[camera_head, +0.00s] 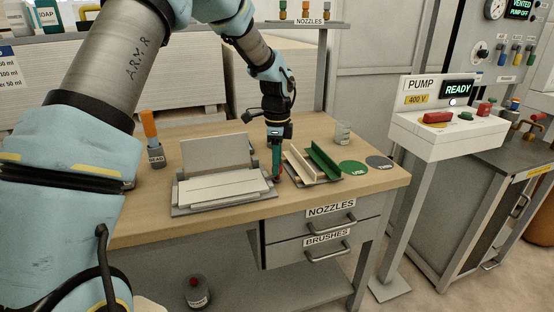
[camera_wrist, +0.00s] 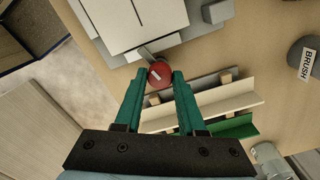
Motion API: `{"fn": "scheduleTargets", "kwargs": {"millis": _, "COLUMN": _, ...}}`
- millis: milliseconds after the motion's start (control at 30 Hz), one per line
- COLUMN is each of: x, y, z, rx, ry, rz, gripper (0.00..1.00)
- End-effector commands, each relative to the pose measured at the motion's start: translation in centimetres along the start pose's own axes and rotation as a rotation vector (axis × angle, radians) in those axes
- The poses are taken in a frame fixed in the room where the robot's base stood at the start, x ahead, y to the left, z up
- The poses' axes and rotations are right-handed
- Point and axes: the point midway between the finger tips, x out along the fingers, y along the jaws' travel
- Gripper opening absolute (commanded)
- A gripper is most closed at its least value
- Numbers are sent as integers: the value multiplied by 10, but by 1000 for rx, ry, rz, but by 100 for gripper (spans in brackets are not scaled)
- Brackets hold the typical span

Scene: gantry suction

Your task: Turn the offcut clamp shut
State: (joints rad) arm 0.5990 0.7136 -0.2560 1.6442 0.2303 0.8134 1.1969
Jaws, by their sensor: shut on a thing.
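The grey clamp fixture (camera_head: 180,210) lies on the wooden bench, with pale boards (camera_head: 222,187) flat on it and a grey plate (camera_head: 215,153) standing tilted up at its back. A short lever with a red ball knob (camera_head: 277,178) is at its right side. In the wrist view the red knob (camera_wrist: 160,75) sits between the tips of my two green fingers, and a grey lever stem (camera_wrist: 147,53) runs from it towards the fixture. My gripper (camera_head: 276,163) points down and is shut on the knob. In the head view my fingers partly hide the lever.
Right beside my gripper is a tray with green and cream channel pieces (camera_head: 322,163). Beyond it are a clear jar (camera_head: 343,132), a green disc (camera_head: 352,167) and a grey disc (camera_head: 379,162). An orange-handled tool in a cup (camera_head: 155,154) stands to the left.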

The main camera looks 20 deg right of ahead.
Motion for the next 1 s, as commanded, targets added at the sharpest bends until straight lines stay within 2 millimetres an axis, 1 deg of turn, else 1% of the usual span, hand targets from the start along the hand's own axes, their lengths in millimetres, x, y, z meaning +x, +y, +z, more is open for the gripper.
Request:
{"fn": "scheduleTargets", "kwargs": {"millis": 33, "x": -2, "y": -1, "z": -1, "rx": 39, "ry": 3, "rz": -2, "gripper": 0}}
{"fn": "scheduleTargets", "kwargs": {"millis": 200, "x": -2, "y": 0, "z": -1, "rx": 164, "ry": 3, "rz": -2, "gripper": 0}}
{"fn": "scheduleTargets", "kwargs": {"millis": 500, "x": -1, "y": 0, "z": -1, "rx": 303, "ry": 2, "rz": -1, "gripper": 0}}
{"fn": "scheduleTargets", "kwargs": {"millis": 700, "x": -1, "y": 0, "z": -1, "rx": 338, "ry": 2, "rz": -1, "gripper": 0}}
{"fn": "scheduleTargets", "kwargs": {"millis": 1000, "x": 0, "y": 0, "z": -1, "rx": 345, "ry": 1, "rz": -1, "gripper": 0}}
